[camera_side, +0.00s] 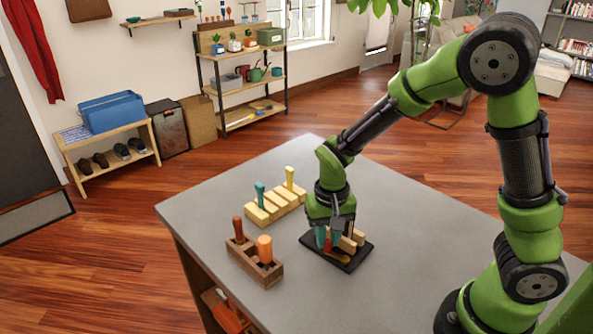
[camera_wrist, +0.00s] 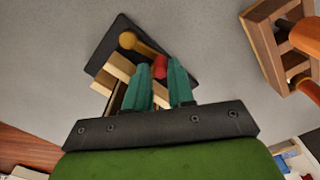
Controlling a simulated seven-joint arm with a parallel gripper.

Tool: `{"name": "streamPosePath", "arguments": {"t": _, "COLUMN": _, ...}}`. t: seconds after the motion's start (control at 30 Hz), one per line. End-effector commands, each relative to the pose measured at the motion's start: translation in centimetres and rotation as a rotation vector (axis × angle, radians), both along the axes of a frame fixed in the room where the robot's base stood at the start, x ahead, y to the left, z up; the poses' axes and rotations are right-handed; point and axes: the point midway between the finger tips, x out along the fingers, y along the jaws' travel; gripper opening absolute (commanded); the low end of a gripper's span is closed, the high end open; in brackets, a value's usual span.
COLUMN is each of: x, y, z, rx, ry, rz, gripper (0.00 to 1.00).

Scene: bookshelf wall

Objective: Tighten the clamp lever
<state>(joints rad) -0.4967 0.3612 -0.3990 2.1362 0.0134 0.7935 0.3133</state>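The clamp stands on a black base plate (camera_side: 357,258) on the grey table, also seen in the wrist view (camera_wrist: 101,62). It has pale wooden blocks (camera_side: 352,237), which show left of my fingers in the wrist view (camera_wrist: 121,68). Its lever has a tan arm with a round end (camera_wrist: 128,41) and a red grip (camera_wrist: 160,67). The red grip also shows low beside my fingers in the side view (camera_side: 327,246). My gripper (camera_wrist: 161,82) has teal fingers, one on each side of the red grip. The grip fills the narrow gap between them. Their exact contact is partly hidden.
A brown wooden caddy (camera_side: 254,262) with orange and red handled tools stands left of the clamp. A yellow block rack (camera_side: 275,207) with upright teal and yellow pieces stands behind it. The table's left and right parts are bare.

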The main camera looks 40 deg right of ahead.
Motion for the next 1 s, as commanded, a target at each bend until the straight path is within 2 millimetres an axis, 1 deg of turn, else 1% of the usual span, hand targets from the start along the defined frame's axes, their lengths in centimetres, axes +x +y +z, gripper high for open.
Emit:
{"name": "streamPosePath", "arguments": {"t": 0.03, "x": 0.0, "y": 0.0, "z": 0.0, "rx": -0.001, "ry": -0.001, "rz": 0.0, "gripper": 0.31}}
{"name": "streamPosePath", "arguments": {"t": 0.1, "x": 0.0, "y": 0.0, "z": 0.0, "rx": -0.001, "ry": -0.001, "rz": 0.001, "gripper": 0.42}}
{"name": "streamPosePath", "arguments": {"t": 0.43, "x": -0.1, "y": 0.1, "z": 0.0, "rx": -0.001, "ry": 0.001, "rz": 0.029, "gripper": 0.42}}
{"name": "streamPosePath", "arguments": {"t": 0.57, "x": -0.2, "y": 0.6, "z": 0.0, "rx": -0.001, "ry": 0.001, "rz": 0.135, "gripper": 0.42}}
{"name": "streamPosePath", "arguments": {"t": 0.67, "x": -0.5, "y": 1.2, "z": 0.0, "rx": -0.001, "ry": 0.0, "rz": 0.27, "gripper": 0.42}}
{"name": "streamPosePath", "arguments": {"t": 1.0, "x": -0.3, "y": 1.3, "z": 7.0, "rx": 0.002, "ry": -0.008, "rz": 0.28, "gripper": 0.42}}
